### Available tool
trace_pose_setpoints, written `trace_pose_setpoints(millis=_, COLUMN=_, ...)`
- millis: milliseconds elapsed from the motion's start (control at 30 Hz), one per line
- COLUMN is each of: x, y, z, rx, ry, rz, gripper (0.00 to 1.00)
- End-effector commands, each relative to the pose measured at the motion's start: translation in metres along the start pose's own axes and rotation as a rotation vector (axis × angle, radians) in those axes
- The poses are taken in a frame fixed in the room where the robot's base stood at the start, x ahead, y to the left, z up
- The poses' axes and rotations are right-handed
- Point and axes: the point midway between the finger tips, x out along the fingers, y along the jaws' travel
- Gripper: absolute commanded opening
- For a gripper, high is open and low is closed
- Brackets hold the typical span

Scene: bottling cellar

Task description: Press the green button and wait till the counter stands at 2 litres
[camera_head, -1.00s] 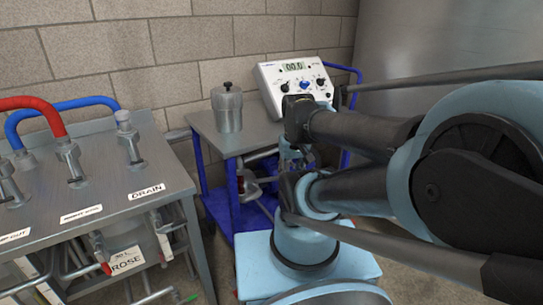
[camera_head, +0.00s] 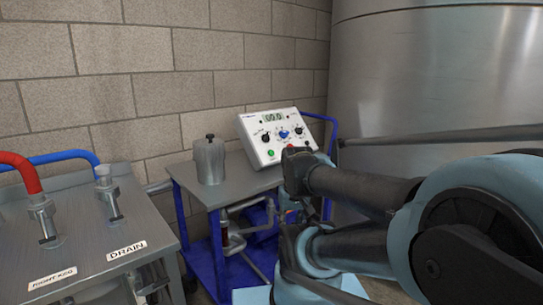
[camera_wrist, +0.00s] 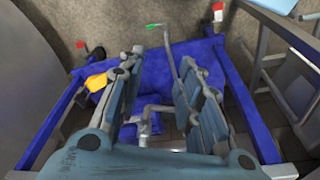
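A white control box (camera_head: 249,135) stands tilted on the metal top of a blue cart. Its counter (camera_head: 273,117) looks to read 00.0. The green button (camera_head: 271,153) is at the lower left of its sloped face, uncovered. A red button shows to its right, close to my arm in the picture. In the wrist view my gripper (camera_wrist: 160,65) has its two fingers apart with nothing held between them. It points down over the blue cart frame and pipes, and the control box does not show there. In the head view my arm hides the gripper's fingers.
A lidded metal canister (camera_head: 209,162) stands left of the box on the cart top (camera_head: 212,192). A steel bench (camera_head: 150,232) with hoses and a DRAIN label is at the left. A large steel tank (camera_head: 400,80) stands behind right; a block wall is behind.

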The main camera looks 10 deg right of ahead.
Motion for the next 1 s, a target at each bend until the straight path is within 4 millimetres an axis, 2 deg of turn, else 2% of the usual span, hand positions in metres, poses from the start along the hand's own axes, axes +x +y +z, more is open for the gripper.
trace_pose_setpoints(millis=33, x=0.0, y=0.0, z=0.0, rx=0.0, ry=0.0, rz=0.0, gripper=0.28)
trace_pose_setpoints(millis=167, x=0.0, y=0.0, z=0.0, rx=0.0, ry=0.0, rz=0.0, gripper=0.0)
trace_pose_setpoints(millis=1000, x=0.0, y=0.0, z=0.0, rx=0.0, ry=0.0, rz=0.0, gripper=0.0)
